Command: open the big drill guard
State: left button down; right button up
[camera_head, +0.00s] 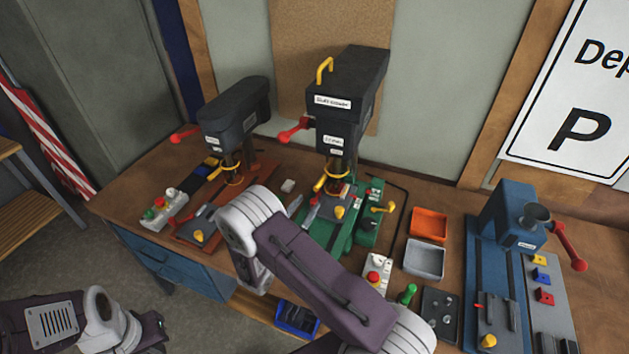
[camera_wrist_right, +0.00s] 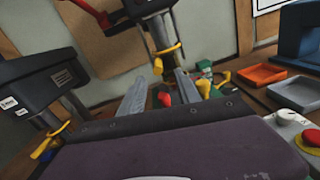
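The big drill (camera_head: 345,95) stands at the back centre on a green base. Its guard (camera_head: 331,184) has a yellow rim around the chuck and looks closed. In the right wrist view, the guard's yellow rim and handle (camera_wrist_right: 166,51) are ahead of the fingertips. My right gripper (camera_head: 305,206) is mostly hidden behind its own arm, its grey fingertips just in front of the green base. In the wrist view its fingers (camera_wrist_right: 160,82) are apart and empty, not touching the guard. My left gripper (camera_head: 153,332) is at the lower left, its fingers unclear.
A smaller drill (camera_head: 235,115) with a yellow-rimmed guard stands left on a red base. An orange tray (camera_head: 428,224) and a grey tray (camera_head: 424,260) lie right of the big drill. A blue machine (camera_head: 508,225) stands farther right. A red-button control box (camera_head: 376,272) sits near my right arm.

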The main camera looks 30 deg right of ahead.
aim_at(314, 191)
jog(key=p+x, duration=0.2)
jog(key=x, duration=0.2)
jog(key=p+x, duration=0.2)
jog(key=x, duration=0.2)
jog(key=shift+w+a, duration=0.1)
jog(key=shift+w, duration=0.35)
jog(key=shift+d+f, duration=0.1)
jog(key=shift+d, duration=0.45)
jog(key=shift+w+a, duration=0.1)
jog(key=shift+a, duration=0.05)
jog(key=shift+w+a, duration=0.1)
jog(key=shift+a, duration=0.05)
jog(key=c, duration=0.4)
grip_shut()
